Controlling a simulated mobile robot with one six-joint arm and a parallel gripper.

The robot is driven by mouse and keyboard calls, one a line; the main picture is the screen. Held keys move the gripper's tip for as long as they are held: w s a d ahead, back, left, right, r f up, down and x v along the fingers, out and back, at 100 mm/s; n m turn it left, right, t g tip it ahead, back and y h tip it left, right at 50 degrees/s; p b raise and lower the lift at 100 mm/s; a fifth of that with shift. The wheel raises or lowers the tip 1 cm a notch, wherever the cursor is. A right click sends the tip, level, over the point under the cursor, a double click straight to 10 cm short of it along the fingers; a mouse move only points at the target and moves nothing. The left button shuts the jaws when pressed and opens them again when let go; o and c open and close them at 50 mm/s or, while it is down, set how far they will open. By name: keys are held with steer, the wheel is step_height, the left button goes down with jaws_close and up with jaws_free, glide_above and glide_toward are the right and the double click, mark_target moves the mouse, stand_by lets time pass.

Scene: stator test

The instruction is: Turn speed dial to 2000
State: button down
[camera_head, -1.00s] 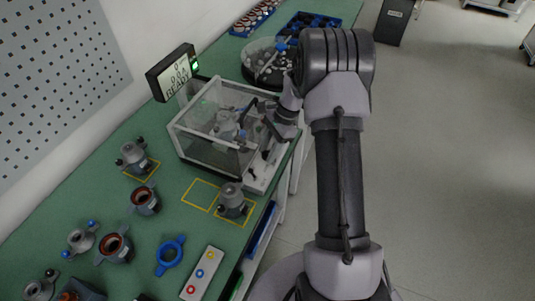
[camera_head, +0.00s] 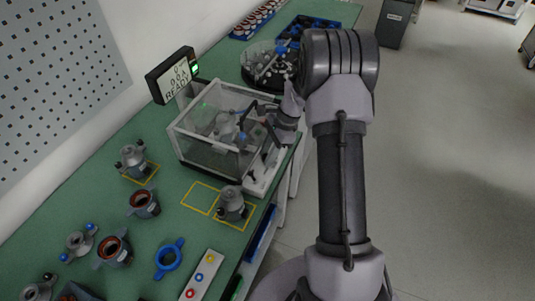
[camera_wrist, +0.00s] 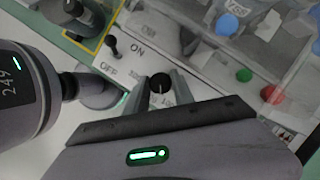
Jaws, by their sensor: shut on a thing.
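The speed dial (camera_wrist: 161,83) is a small black knob on the white front panel of the test stand, seen in the wrist view between my gripper's fingertips (camera_wrist: 160,92). The fingers are shut on the knob. Parts of printed numbers show beside it, but the fingers hide much of the scale and I cannot read the setting. In the head view my gripper (camera_head: 269,126) is at the right front side of the clear-walled test stand (camera_head: 184,128); the dial is hidden there.
A display (camera_head: 174,78) reads READY. Stators (camera_head: 232,204) and parts stand on the green bench (camera_head: 195,231).

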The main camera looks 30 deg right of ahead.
steer(key=m+t+b, duration=0.1)
steer(key=m, duration=0.3)
steer(key=shift+t, duration=0.3)
steer(key=shift+s+m+t+h, duration=0.1)
steer(key=shift+m+t+h, duration=0.55)
steer(key=shift+m, duration=1.65)
steer(key=c, duration=1.3)
jaws_free()
steer(key=shift+c, duration=0.2)
steer(key=shift+r, duration=0.1)
steer(key=p+v, duration=0.6)
steer(key=v, duration=1.1)
steer(key=shift+a+r, duration=0.2)
